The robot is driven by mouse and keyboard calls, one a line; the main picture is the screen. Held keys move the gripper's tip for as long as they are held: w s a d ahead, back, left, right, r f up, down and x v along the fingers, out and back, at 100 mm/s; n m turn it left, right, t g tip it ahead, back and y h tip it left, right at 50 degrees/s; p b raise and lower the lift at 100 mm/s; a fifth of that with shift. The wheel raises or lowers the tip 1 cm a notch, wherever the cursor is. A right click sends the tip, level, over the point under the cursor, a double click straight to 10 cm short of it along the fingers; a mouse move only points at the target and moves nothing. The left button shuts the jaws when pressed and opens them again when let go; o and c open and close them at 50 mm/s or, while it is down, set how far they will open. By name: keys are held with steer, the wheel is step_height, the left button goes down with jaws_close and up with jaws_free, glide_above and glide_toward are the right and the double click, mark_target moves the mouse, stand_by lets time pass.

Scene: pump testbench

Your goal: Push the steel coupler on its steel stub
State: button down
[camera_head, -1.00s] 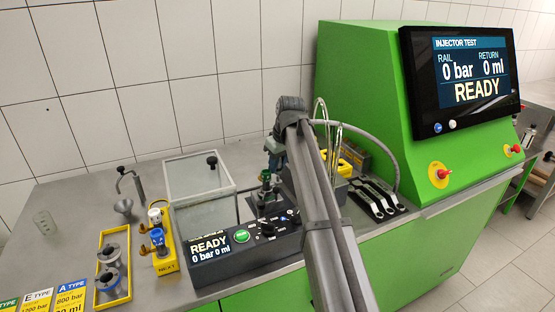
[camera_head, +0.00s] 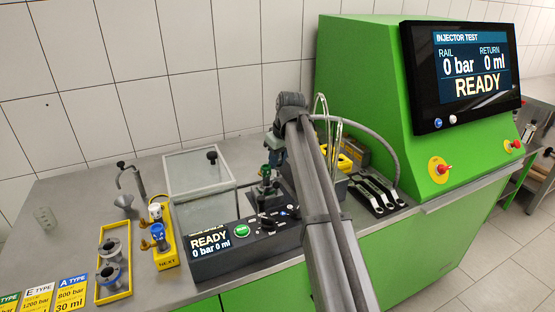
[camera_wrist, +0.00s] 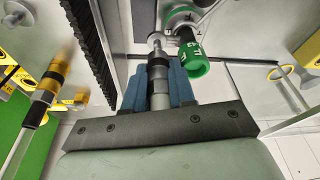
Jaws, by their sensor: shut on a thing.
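My gripper (camera_wrist: 157,92) has blue finger pads and is shut on the steel coupler (camera_wrist: 158,75), a grey stepped cylinder, in the wrist view. The coupler's far end points at a small round steel part (camera_wrist: 155,40), which looks like the steel stub, beside a metal fitting. I cannot tell whether they touch or overlap. A green cap with white lettering (camera_wrist: 195,62) sits just right of the coupler. In the head view my gripper (camera_head: 268,172) is down behind the control box, partly hidden by my arm; the coupler and stub cannot be made out there.
A control box reading READY (camera_head: 235,243) stands in front of the gripper, a clear-walled box (camera_head: 200,180) to its left. A yellow tray (camera_head: 112,285) holds metal rings. In the wrist view a yellow-black fitting (camera_wrist: 45,90) is at left.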

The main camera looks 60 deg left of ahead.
mark_target(278, 165)
steer(key=shift+f, duration=0.8)
stand_by(0.4)
steer(key=shift+d+f, duration=0.15)
steer(key=shift+f, duration=0.2)
steer(key=shift+d+f, duration=0.1)
steer(key=shift+f, duration=0.2)
stand_by(0.3)
steer(key=shift+s+d+f, duration=0.1)
stand_by(0.5)
steer(key=c, duration=0.9)
jaws_free()
steer(key=shift+o, duration=0.2)
steer(key=shift+s+a+r, duration=0.1)
steer(key=shift+a+r, duration=0.05)
steer(key=shift+r, duration=0.45)
steer(key=shift+s+a+r, duration=0.1)
steer(key=shift+a+r, duration=0.05)
steer(key=shift+r, duration=2.15)
steer(key=shift+w+r, duration=0.25)
steer(key=shift+r, duration=0.6)
